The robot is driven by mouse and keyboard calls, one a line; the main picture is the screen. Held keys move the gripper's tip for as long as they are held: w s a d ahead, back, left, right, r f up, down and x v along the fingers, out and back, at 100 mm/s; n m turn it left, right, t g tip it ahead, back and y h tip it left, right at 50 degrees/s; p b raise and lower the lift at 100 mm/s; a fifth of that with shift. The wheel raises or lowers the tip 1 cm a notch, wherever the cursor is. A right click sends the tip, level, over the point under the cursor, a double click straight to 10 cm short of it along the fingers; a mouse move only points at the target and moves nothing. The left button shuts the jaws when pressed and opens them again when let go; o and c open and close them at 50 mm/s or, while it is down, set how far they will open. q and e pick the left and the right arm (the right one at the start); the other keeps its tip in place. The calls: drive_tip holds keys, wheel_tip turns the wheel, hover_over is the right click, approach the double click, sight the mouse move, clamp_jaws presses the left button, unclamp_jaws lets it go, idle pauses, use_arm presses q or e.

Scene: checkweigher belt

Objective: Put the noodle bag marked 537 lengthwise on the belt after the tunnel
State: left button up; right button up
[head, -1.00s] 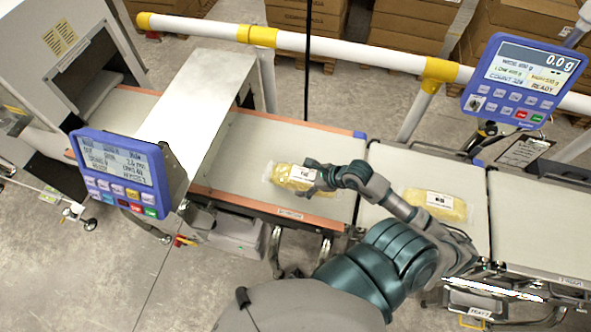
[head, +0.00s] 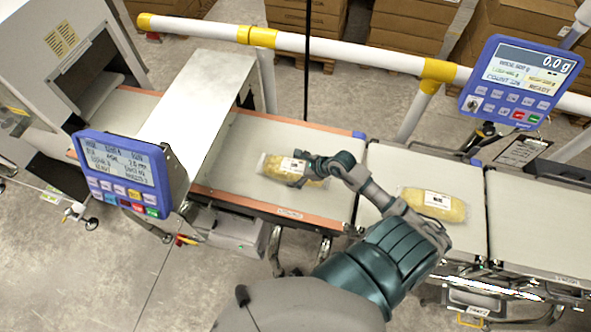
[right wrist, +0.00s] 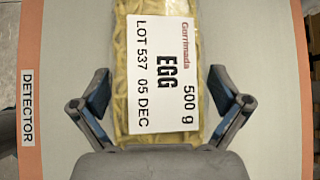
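The noodle bag marked LOT 537 (right wrist: 160,70) is yellow with a white EGG 500 g label facing up. In the head view the bag (head: 272,166) lies flat on the orange-edged belt (head: 235,185), right of the tunnel (head: 195,100), its long side roughly along the belt. My right gripper (head: 300,176) is over the bag's right part. In the right wrist view the right gripper (right wrist: 160,85) is open, a finger on each side of the bag, with gaps between fingers and bag. My left gripper is out of view.
A second noodle bag (head: 431,203) lies on the middle belt section (head: 400,165) to the right, its mark unreadable. A blue display (head: 125,175) stands before the tunnel, another (head: 522,80) at the right. A white-yellow rail (head: 340,52) runs behind the belt.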

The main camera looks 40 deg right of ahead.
drive_tip(key=shift+a, duration=0.1)
drive_tip(key=shift+s+a+r, duration=0.15)
drive_tip(key=shift+s+r, duration=0.05)
drive_tip(key=shift+r, duration=0.1)
drive_tip(key=v, duration=1)
drive_tip(key=shift+s+d+r, duration=0.2)
drive_tip(key=shift+d, duration=0.15)
drive_tip(key=shift+s+r, duration=0.25)
drive_tip(key=shift+r, duration=0.1)
drive_tip(key=shift+a, duration=0.15)
